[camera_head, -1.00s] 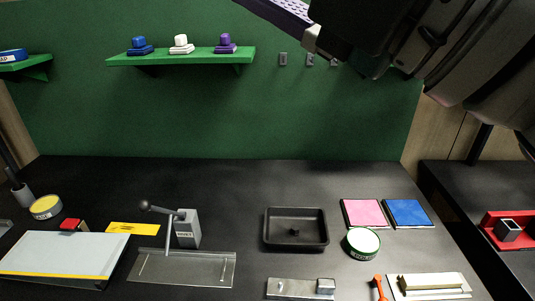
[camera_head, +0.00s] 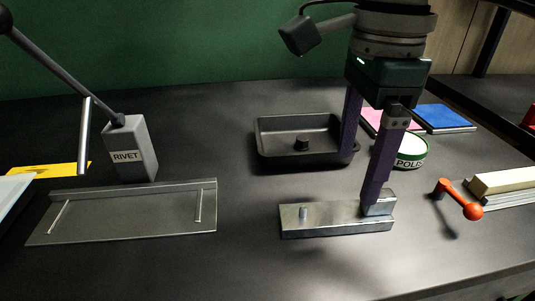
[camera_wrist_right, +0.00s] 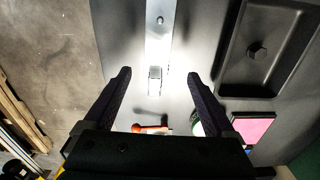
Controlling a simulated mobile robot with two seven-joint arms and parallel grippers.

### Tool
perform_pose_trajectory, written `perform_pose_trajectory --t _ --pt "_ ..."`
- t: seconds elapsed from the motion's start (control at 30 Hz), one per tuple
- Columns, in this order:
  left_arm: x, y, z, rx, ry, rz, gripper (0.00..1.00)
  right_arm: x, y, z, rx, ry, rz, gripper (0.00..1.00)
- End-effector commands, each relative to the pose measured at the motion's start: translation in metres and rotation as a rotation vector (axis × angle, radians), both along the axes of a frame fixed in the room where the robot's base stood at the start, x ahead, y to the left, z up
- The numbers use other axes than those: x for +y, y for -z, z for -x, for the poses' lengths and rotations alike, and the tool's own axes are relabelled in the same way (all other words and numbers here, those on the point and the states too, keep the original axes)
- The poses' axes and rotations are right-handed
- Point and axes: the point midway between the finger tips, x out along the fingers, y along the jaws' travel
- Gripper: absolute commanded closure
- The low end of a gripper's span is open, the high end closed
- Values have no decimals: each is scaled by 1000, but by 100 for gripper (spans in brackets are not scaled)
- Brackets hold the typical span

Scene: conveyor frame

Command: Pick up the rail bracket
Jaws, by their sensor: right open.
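A small silver block (camera_head: 380,203), which looks like the rail bracket, sits at the right end of a flat metal plate (camera_head: 335,220) with a short peg at its left. In the right wrist view the block (camera_wrist_right: 155,76) appears between my fingertips, with a gap on each side. My right gripper (camera_head: 361,180) is open and empty, pointing down. In the head view its near finger overlaps the block; contact cannot be told. It also shows in the wrist view (camera_wrist_right: 158,74). My left gripper is out of view.
A black tray (camera_head: 270,152) lies just behind the plate. A POLISH tin (camera_head: 412,150), pink and blue pads (camera_head: 445,118) and an orange-handled lever (camera_head: 460,199) are to the right. A rivet press (camera_head: 130,148) with a metal base stands left. The front table is clear.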

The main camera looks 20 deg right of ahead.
Motion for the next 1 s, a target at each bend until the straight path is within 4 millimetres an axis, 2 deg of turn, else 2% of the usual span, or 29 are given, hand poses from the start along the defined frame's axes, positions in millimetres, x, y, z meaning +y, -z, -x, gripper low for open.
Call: perform_pose_trajectory --t 0.1,0.27,0.5,0.63,0.83,1.0 --pt "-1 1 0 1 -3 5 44 1 17 1 2 0 -3 10" --pt "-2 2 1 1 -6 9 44 1 30 2 3 0 -4 10" --pt "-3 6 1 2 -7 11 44 1 68 5 4 1 -5 10" --pt "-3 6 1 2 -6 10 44 1 75 4 0 -2 -6 10" --pt "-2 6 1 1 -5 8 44 1 75 4 -1 -2 -6 10" --pt "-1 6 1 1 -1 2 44 1 74 4 -1 -1 -6 29"
